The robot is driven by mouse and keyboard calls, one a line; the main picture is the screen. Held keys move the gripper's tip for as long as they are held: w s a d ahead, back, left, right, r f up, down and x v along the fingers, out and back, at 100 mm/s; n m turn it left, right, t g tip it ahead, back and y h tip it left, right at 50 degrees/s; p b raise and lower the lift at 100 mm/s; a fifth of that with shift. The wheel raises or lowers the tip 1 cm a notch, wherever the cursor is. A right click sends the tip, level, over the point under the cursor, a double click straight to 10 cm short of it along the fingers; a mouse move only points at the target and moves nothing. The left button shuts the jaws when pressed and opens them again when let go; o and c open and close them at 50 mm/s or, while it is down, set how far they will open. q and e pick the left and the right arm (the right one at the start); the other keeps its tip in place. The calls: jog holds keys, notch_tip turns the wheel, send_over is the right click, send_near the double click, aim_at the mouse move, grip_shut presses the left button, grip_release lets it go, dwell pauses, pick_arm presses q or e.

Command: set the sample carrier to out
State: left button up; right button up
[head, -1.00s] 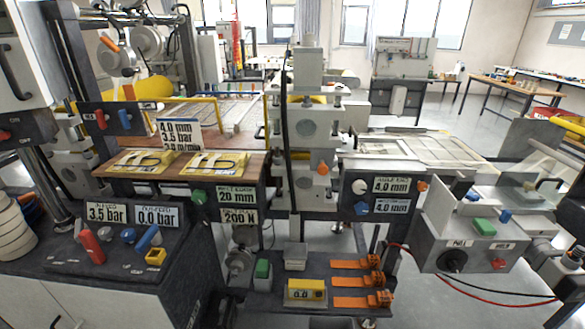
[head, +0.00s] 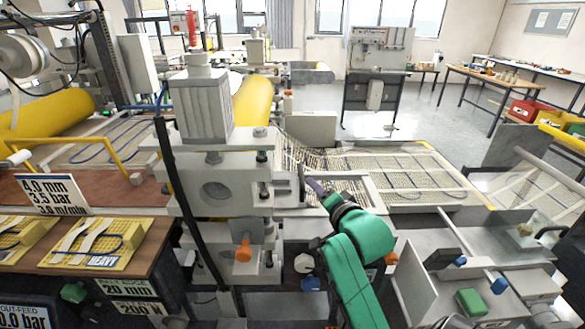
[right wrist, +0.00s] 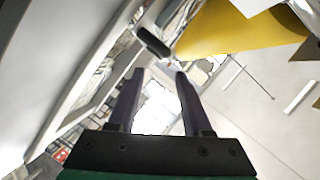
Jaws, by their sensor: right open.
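My right gripper (head: 314,186) is at the end of my green arm in the head view, beside the grey roller stand (head: 215,190). Its two dark fingers are apart and empty in the right wrist view (right wrist: 158,75). A dark rounded handle (right wrist: 152,42) on a pale frame lies just beyond the fingertips there, not between them. In the head view a small dark upright handle (head: 302,185) stands close to the fingertips. No label marks the sample carrier, so I cannot tell whether this handle belongs to it. My left gripper is out of view.
A mesh sheet (head: 400,172) lies on a framed bed behind my right arm. A grey box with green (head: 470,301) and blue (head: 499,286) knobs stands at the right. Yellow sample pads (head: 97,243) lie on the bench at the left.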

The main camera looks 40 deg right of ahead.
aim_at(302, 171)
jog(key=shift+w+d+r+p, duration=0.1)
jog(key=shift+d+r+p, duration=0.05)
jog(key=shift+r+p, duration=0.35)
jog(key=shift+w+d+r, duration=0.1)
jog(key=shift+w+d, duration=0.05)
jog(key=shift+w, duration=0.6)
jog(key=x, duration=0.1)
jog(key=p+x, duration=0.1)
jog(key=x, duration=0.3)
jog(key=shift+w+f, duration=0.15)
jog(key=shift+f, duration=0.15)
jog(key=x, duration=0.4)
jog(key=shift+f+p, duration=0.25)
jog(key=shift+p, duration=0.15)
jog(key=shift+w+d, duration=0.1)
jog(key=shift+r, duration=0.1)
grip_shut()
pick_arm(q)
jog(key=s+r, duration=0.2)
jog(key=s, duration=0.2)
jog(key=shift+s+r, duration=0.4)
